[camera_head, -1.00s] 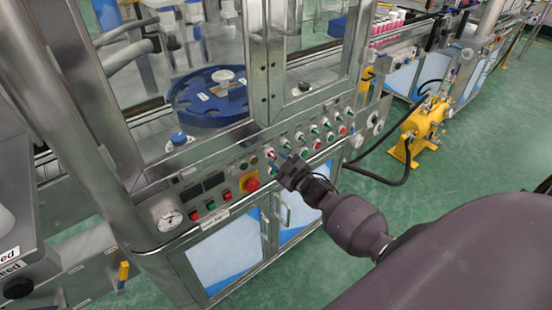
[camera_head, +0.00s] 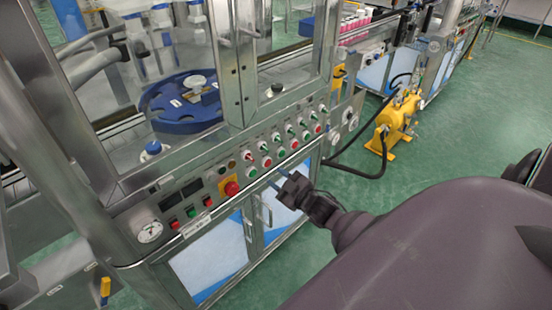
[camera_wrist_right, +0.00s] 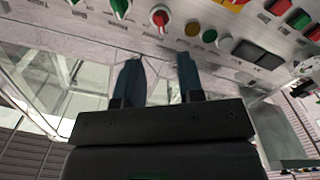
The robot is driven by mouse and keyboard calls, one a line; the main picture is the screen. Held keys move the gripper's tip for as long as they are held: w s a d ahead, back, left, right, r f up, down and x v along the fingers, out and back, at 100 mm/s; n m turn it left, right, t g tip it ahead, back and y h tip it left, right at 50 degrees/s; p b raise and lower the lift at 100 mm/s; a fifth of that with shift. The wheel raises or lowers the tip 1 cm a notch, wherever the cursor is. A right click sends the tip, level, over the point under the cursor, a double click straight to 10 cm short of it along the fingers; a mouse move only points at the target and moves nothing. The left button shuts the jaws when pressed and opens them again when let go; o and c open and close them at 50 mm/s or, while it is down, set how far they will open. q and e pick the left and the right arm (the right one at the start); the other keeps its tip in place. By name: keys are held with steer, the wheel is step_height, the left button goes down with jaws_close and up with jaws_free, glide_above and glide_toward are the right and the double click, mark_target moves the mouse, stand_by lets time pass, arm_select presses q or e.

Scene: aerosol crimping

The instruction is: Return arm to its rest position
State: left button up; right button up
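My right gripper (camera_head: 275,180) is in front of the crimping machine's control panel (camera_head: 262,158), just below the rows of switches. In the right wrist view its two dark fingers (camera_wrist_right: 160,78) stand apart with nothing between them, so it is open and empty. The panel also shows upside down in the right wrist view (camera_wrist_right: 285,55), with coloured buttons and switches beyond the fingertips. My right arm reaches in from the lower right of the head view. My left gripper is not in view.
A red emergency stop (camera_head: 231,188) and a pressure gauge (camera_head: 149,231) sit on the panel. Behind the glass is a blue round turntable (camera_head: 185,103). A yellow pump (camera_head: 398,117) with a black hose stands on the green floor at right.

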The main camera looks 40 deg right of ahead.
stand_by(0.3)
steer(key=s+a+f+m+g+h, duration=0.1)
steer(key=s+a+f+m+g, duration=0.2)
steer(key=s, duration=0.6)
steer(key=s+a+f+m+g, duration=0.3)
steer(key=s+a+f, duration=0.2)
steer(key=s+a, duration=0.3)
steer(key=shift+s+a+f+g+h, duration=0.2)
steer(key=shift+s+g+h, duration=0.15)
steer(key=shift+s, duration=0.75)
